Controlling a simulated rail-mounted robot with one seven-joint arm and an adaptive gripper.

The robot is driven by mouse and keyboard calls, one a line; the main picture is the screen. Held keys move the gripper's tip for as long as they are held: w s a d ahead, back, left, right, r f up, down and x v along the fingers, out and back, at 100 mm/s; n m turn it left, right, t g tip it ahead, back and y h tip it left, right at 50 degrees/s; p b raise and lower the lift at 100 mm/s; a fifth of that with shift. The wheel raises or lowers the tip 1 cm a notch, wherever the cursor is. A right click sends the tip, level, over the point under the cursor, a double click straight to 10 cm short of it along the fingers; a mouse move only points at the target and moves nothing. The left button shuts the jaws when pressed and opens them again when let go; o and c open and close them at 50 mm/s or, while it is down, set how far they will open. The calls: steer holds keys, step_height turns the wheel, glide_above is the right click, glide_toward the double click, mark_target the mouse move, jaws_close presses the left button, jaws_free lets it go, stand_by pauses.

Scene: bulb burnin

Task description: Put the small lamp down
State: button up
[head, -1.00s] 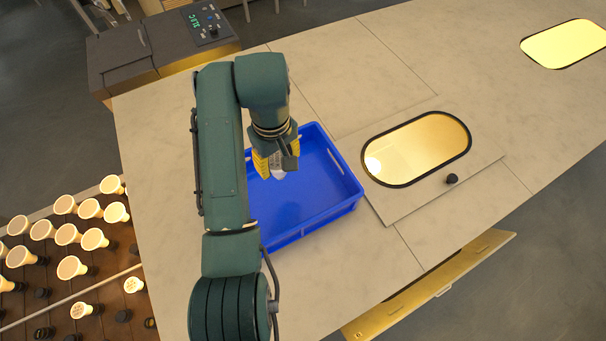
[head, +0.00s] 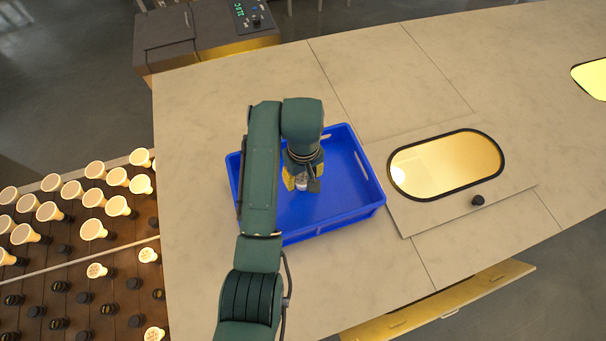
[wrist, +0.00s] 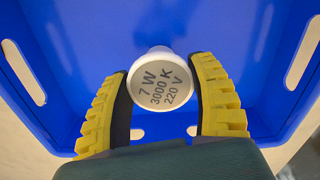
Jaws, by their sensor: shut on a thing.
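The small lamp (wrist: 160,84) is between the fingers of my gripper in the wrist view. Its round white face points at the camera and reads "7 W 3000 K 220 V". My gripper (wrist: 163,100) has yellow ribbed fingers with dark pads and is shut on the lamp. In the head view my gripper (head: 302,183) is over the inside of the blue crate (head: 372,200), with only a small pale part of the lamp (head: 301,184) showing. I cannot tell whether the lamp touches the crate floor.
The crate's walls surround my gripper; its right part is empty. A glowing oval window (head: 446,165) with a black knob (head: 477,200) lies right of it. A rack of lit lamps (head: 94,228) stands at left. A control box (head: 205,35) is behind.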

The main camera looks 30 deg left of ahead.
steer(key=shift+f, duration=0.15)
steer(key=o, duration=1.2)
steer(key=shift+c, duration=0.2)
step_height(320, 180, up, 12)
